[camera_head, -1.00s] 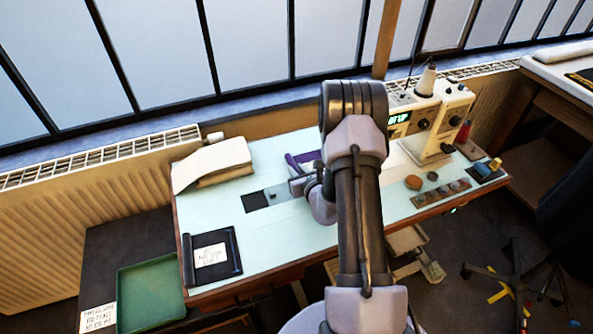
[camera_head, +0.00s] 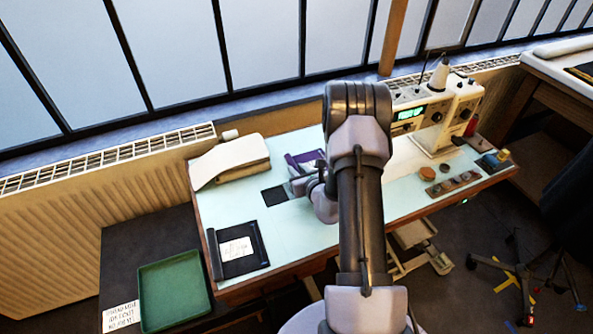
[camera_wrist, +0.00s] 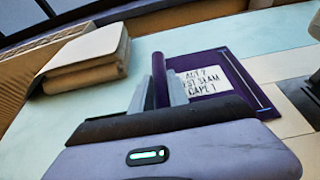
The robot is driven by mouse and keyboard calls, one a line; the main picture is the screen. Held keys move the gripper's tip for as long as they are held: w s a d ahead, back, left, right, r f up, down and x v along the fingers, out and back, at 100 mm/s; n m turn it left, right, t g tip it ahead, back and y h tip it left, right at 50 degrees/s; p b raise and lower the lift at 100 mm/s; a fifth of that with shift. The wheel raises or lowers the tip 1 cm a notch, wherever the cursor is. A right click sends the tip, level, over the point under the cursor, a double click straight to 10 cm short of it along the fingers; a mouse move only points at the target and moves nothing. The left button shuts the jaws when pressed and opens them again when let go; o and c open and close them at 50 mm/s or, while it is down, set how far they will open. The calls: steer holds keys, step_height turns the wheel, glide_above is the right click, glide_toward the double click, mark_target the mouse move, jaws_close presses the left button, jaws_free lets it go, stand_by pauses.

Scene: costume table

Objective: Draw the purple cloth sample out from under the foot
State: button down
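The cream sewing machine (camera_head: 442,118) stands to the right. Its foot is hidden behind my arm in the head view. In the wrist view, the cloth's right edge appears clear of a dark part (camera_wrist: 307,95).
A folded cream cloth stack (camera_head: 232,160) lies at the table's back left. A black holder with a note (camera_head: 238,250) is at the front left, and a dark square (camera_head: 274,196) lies near my gripper. Several round pieces (camera_head: 455,182) sit at the right. A green tray (camera_head: 174,290) is lower left.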

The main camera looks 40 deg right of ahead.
steer(key=c, duration=1.2)
jaws_free()
steer(key=p+v, duration=0.4)
steer(key=v, duration=1.3)
steer(key=shift+s+a, duration=0.15)
steer(key=shift+s, duration=0.1)
